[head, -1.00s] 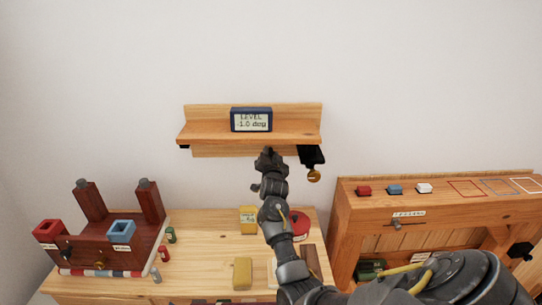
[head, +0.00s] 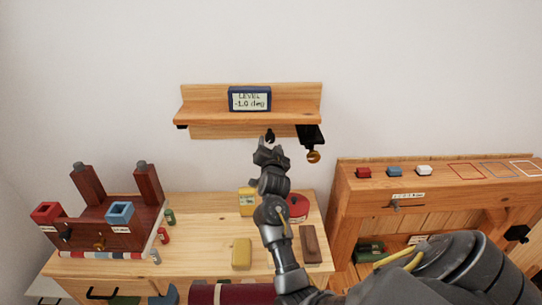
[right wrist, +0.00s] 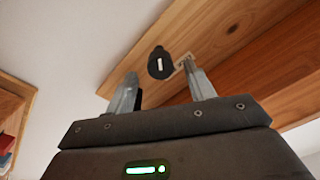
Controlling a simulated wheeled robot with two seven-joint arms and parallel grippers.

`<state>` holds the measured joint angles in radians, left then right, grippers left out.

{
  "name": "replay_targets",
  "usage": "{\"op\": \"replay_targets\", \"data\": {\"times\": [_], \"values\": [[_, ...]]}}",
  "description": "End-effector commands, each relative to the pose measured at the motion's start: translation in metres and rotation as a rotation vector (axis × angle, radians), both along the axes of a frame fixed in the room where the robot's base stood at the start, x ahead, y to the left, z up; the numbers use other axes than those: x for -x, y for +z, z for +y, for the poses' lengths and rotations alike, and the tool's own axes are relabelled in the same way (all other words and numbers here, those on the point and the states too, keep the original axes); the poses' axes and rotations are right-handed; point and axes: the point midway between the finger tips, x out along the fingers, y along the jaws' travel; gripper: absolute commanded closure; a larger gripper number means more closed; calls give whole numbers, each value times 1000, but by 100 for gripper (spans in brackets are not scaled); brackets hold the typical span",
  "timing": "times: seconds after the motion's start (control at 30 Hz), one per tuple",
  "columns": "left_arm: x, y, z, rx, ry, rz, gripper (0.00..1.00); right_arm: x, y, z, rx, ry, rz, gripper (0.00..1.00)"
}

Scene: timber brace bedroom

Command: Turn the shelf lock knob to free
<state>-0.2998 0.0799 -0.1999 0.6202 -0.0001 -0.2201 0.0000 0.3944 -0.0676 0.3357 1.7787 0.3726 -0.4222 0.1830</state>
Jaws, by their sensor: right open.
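The wooden shelf (head: 215,116) is on the wall with a level display (head: 249,99) that reads about -1.0 deg. A black knob (head: 270,134) shows under the shelf. In the right wrist view the knob (right wrist: 161,62) is dark with a white mark line, upright in the picture. My right gripper (head: 270,152) is open and just below the knob in the head view. In the right wrist view its two fingers (right wrist: 159,88) stand apart and empty, with the knob beyond their tips, between them in the picture. My left gripper is not in view.
A black bracket with a brass knob (head: 313,157) hangs at the shelf's right end. Below are a wooden bench (head: 205,230) with yellow blocks and a dark red rack (head: 100,236). A wooden cabinet (head: 450,195) stands to the right. The wall around the shelf is clear.

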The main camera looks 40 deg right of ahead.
Motion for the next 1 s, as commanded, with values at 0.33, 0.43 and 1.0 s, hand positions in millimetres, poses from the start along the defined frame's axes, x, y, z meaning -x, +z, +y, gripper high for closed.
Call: {"op": "replay_targets", "data": {"times": [0.33, 0.43, 1.0], "values": [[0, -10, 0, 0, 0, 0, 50, 33, -2, 25, 0, 1, 1, 46], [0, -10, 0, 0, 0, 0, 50, 34, -2, 26, 0, 1, 1, 46], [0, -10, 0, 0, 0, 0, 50, 37, -10, 32, 9, 26, 34, 46]]}}
